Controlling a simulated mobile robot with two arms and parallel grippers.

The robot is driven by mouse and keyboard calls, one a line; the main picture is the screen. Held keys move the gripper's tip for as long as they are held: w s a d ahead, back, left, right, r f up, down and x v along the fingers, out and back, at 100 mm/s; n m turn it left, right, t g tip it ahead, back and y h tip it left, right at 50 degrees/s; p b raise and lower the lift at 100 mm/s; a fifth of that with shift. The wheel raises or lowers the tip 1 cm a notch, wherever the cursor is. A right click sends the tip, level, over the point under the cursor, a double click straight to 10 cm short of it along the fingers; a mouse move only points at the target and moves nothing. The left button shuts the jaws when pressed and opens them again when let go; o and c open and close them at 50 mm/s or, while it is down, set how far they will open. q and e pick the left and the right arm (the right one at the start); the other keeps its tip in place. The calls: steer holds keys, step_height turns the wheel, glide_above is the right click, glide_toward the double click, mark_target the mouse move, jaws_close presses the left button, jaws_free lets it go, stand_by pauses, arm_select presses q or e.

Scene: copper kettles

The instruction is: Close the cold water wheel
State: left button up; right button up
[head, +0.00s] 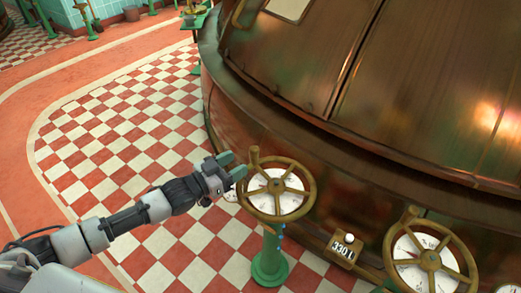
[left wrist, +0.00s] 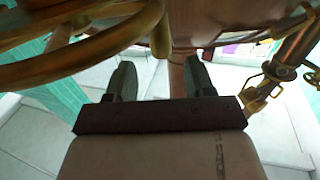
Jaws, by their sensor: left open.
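A brass handwheel (head: 308,200) with spokes over a white dial stands on a green pedestal (head: 268,262) beside the copper kettle. A knob (head: 254,157) sticks up from its rim. A second brass wheel (head: 432,260) over a dial is at the lower right. I cannot read which wheel is the cold water one. My left gripper (head: 233,166) is open, just left of the nearer wheel's knob, holding nothing. In the left wrist view, its two fingers (left wrist: 160,80) are apart. A curved brass rim (left wrist: 90,50) and a brass upright piece (left wrist: 161,35) show just beyond them. My right gripper is out of view.
The large copper kettle (head: 310,60) fills the right side. A small counter box (head: 343,249) reading about 330 L sits between the wheels. The red-and-white checkered floor (head: 120,140) at the left is clear. Green posts and a bucket stand far back.

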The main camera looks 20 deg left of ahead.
arm_select(q)
steer(key=b+x, duration=0.1)
steer(key=x, duration=0.7)
steer(key=shift+w+d, duration=0.2)
steer(key=shift+w, duration=0.2)
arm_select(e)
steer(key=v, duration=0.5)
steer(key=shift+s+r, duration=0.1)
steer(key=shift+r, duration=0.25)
arm_select(q)
jaws_close()
